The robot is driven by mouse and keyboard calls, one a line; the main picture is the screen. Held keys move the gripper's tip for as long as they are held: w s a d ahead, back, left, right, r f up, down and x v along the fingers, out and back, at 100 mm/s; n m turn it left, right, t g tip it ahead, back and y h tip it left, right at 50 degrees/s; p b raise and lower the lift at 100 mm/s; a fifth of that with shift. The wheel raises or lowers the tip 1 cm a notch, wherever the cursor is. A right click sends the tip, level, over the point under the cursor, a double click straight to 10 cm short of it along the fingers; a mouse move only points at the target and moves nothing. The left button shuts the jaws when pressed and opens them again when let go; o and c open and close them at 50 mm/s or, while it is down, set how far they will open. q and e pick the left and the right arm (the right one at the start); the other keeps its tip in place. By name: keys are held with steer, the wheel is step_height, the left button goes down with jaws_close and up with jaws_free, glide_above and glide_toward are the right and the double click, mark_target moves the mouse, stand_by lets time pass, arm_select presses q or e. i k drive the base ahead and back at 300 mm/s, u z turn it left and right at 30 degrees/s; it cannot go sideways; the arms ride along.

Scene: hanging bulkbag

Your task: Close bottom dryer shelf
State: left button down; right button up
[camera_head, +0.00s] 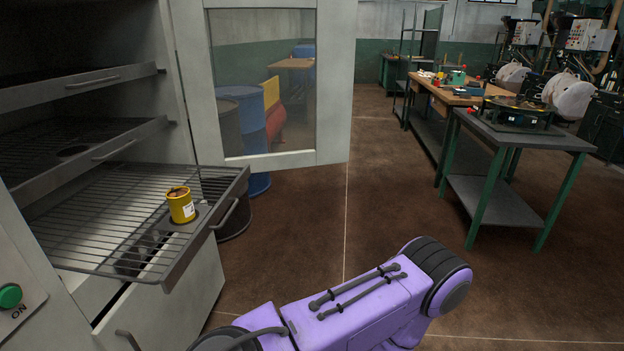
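The dryer (165,60) stands at the left with its shelves showing. Its bottom wire shelf (90,225) is pulled out well past the shelves above it. The shelf has a grey front rail with a handle (229,213). A yellow cup (181,206) with a white label and brown contents stands upright near the front of this shelf. The two shelves above, the upper (85,84) and the middle (85,155), sit further back inside. Neither of my grippers is in view. Only a purple arm link of mine shows at the bottom centre, apart from the shelf in the picture.
The dryer's windowed door (335,80) stands open behind the shelf. A blue barrel (245,120) shows through and below it. A white panel (200,285) is below the shelf. A green ON button (10,296) is at lower left. Workbenches (520,140) stand right; the brown floor between is clear.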

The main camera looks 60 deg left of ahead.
mark_target(170, 278)
steer(key=z, duration=0.05)
steer(key=k, duration=0.9)
steer(key=u, duration=1.5)
